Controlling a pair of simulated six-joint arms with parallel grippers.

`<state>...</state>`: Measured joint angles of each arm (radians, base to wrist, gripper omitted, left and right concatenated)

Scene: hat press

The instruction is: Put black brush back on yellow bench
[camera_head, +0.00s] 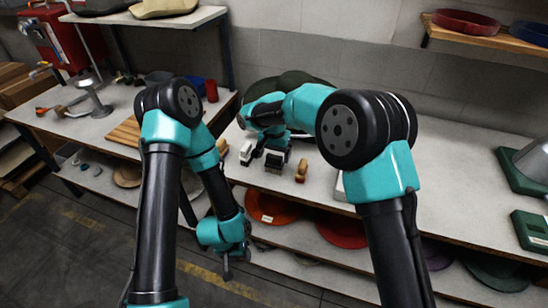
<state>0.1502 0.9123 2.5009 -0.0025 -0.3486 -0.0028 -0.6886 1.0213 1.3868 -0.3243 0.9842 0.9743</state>
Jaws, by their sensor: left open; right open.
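A dark, black-bristled brush (273,163) is on the pale bench top (318,187) in the middle, in the head view. My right gripper (271,148) is open, just above or at this brush. The arm partly hides the fingers, and I cannot tell whether they touch it. A white-and-dark small object (246,154) is just left of it, and a wooden-brown brush-like object (302,171) is to its right. My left gripper (228,266) is open and empty, hanging low in front of the bench edge. No bench looks clearly yellow.
Orange-red hats (270,208) lie on the shelf below the bench. A dark green hat-like form (290,86) is behind my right arm. Another bench (68,122) at left holds tools, a metal stand (92,98) and a red cup (212,90). Green-based equipment (532,230) is at right.

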